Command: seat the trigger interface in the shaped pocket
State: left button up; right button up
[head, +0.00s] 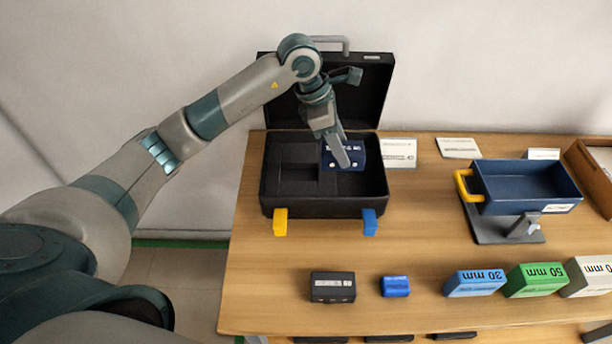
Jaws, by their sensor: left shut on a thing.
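The trigger interface, a dark blue box with white marks (357,153), is at the right part of the open black case (325,206). My left gripper (341,156) comes down from above and is shut on it, its fingers covering part of its face. The case has dark foam with recesses; an empty shaped pocket (294,182) shows left of the box. I cannot tell whether the box touches the foam or hangs just above it. My right gripper is not in view.
The case lid (370,95) stands open behind. Yellow (280,222) and blue (369,222) latches stick out in front. A black box (332,287), a small blue block (395,286) and labelled blocks (474,284) line the front.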

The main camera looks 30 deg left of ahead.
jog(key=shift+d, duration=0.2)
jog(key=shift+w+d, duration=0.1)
